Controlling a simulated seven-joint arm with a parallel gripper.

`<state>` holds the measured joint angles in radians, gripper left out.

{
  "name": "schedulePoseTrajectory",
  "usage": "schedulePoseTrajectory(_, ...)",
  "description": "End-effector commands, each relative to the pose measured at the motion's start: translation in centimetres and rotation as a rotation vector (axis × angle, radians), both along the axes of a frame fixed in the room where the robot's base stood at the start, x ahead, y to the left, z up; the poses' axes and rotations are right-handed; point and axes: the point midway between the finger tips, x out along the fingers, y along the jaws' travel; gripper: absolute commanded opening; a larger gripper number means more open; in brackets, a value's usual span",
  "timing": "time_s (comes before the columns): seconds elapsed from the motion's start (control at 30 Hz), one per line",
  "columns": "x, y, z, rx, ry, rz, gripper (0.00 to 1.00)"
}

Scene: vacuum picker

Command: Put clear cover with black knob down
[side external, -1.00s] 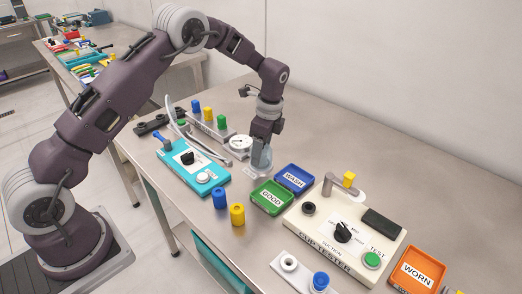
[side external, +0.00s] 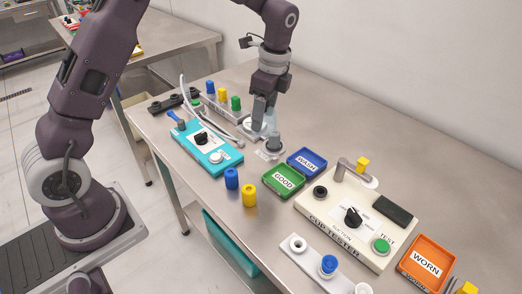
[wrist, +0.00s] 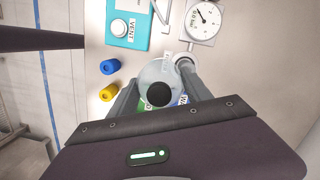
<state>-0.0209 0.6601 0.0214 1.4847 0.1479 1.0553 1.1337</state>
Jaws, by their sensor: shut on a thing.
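The clear cover (wrist: 158,72) with its black knob (wrist: 159,94) sits between the two fingers of my gripper (wrist: 160,97) in the wrist view. My gripper is shut on it. In the side view my gripper (side external: 264,124) points down over the bench, behind a short grey round post (side external: 274,146). The cover is hard to make out there and looks raised clear of the post. The post also shows in the wrist view (wrist: 186,61), just beyond the cover. What lies straight under the cover is partly hidden by it.
A green GOOD tray (side external: 283,181) and a blue WASH tray (side external: 307,161) stand right of the post. A teal vent box (side external: 205,150) is to the left. A dial gauge (wrist: 204,20) stands close by. The cup tester (side external: 350,222) is further right.

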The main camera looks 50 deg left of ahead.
Motion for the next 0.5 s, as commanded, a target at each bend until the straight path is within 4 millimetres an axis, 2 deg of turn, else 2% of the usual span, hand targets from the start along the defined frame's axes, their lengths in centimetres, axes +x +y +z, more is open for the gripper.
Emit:
schedulePoseTrajectory(0.03, -1.5, -0.4, 0.0, -0.001, 0.001, -0.001, 0.16)
schedulePoseTrajectory(0.1, -3.1, -0.7, -0.2, -0.002, 0.001, -0.004, 0.16)
schedulePoseTrajectory(0.2, -4.4, -1.0, -1.1, -0.001, 0.003, -0.005, 0.16)
schedulePoseTrajectory(0.33, -4.7, -1.0, -4.4, -0.002, 0.004, -0.005, 0.16)
schedulePoseTrajectory(0.5, -4.6, -1.0, -7.4, -0.001, 0.003, -0.005, 0.16)
